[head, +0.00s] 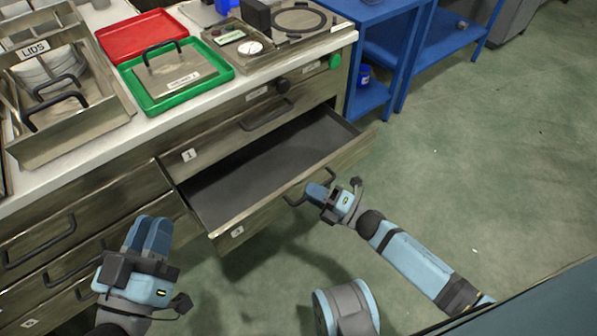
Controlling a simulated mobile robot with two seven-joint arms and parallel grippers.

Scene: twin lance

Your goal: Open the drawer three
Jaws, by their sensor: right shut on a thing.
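The open drawer (268,165) is pulled well out of the cabinet, below the drawer labelled 1 (230,139). Its dark grey inside looks empty. A small white label (237,231) is on its front, with a number too small to read surely. My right gripper (318,192) is shut on this drawer's dark bar handle (295,198), at the handle's right part. My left gripper (150,236) is apart from the drawer, at the lower left in front of the closed drawers. Its blue fingers look close together, and nothing shows between them.
The white worktop (115,118) holds a red tray (140,36), a green tray (160,100) with a handled lid, and a metal LIDS bin (85,130). A blue table (370,100) stands right of the cabinet. The green floor (480,150) at right is clear.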

